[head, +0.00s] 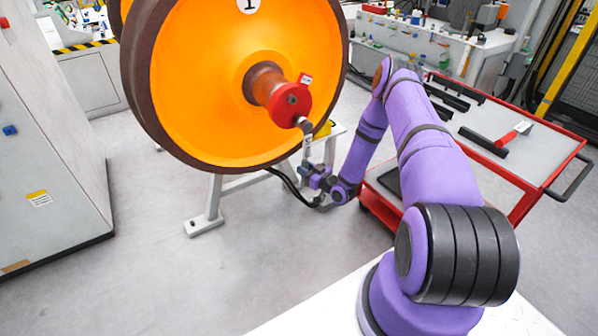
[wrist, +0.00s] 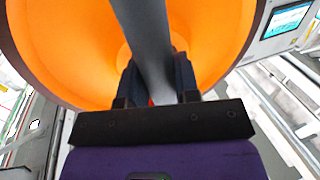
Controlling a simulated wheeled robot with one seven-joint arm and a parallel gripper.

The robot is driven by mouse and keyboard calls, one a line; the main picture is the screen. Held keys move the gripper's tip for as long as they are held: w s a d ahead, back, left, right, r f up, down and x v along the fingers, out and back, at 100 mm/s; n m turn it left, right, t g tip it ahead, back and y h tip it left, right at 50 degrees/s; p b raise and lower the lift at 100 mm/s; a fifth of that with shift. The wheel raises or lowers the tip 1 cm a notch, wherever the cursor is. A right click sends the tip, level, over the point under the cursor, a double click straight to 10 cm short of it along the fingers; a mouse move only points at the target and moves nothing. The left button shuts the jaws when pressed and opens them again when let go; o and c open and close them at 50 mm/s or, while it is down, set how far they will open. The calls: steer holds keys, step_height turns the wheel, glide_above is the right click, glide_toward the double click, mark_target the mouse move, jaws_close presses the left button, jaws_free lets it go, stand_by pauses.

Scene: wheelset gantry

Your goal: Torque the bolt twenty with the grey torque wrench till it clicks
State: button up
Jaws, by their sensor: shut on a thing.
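The grey torque wrench (head: 307,141) stands nearly upright in the head view, its upper end at the lower right edge of the red axle end cap (head: 289,104). My gripper (head: 313,172) is shut on its lower part, below the cap. In the wrist view the grey wrench shaft (wrist: 146,35) runs up between the two dark fingers of my gripper (wrist: 154,72). Bolt twenty cannot be made out; the wrench's upper end covers that part of the cap. I cannot tell whether the wrench is seated on a bolt.
The orange wheel (head: 205,75) marked 1 rises behind the wrench on a light grey stand (head: 205,222). A red trolley (head: 515,182) with dark bars and a red-handled tool (head: 514,134) stands right. A grey cabinet (head: 45,150) is left. Floor between is clear.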

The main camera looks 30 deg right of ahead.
steer(key=shift+w+d, duration=0.15)
stand_by(0.6)
steer(key=shift+a+r+m+t, duration=0.2)
steer(key=shift+a+m, duration=0.35)
steer(key=shift+a, duration=0.45)
steer(key=shift+a+r+m+t, duration=0.1)
steer(key=shift+a+m+t, duration=0.1)
steer(key=shift+a+m, duration=0.6)
steer(key=shift+a+n, duration=0.2)
steer(key=shift+n, duration=0.05)
steer(key=shift+a+r+m+t, duration=0.15)
steer(key=shift+a+r+m, duration=0.15)
steer(key=shift+a+m, duration=0.5)
steer(key=shift+a+r+m+t, duration=0.15)
steer(key=shift+a+r+m, duration=0.25)
steer(key=shift+a, duration=0.7)
steer(key=shift+f, duration=0.1)
steer(key=a+r+m, duration=0.2)
steer(key=a+m, duration=0.1)
steer(key=shift+s+a+t, duration=0.2)
steer(key=shift+a+t, duration=0.05)
steer(key=shift+t, duration=0.05)
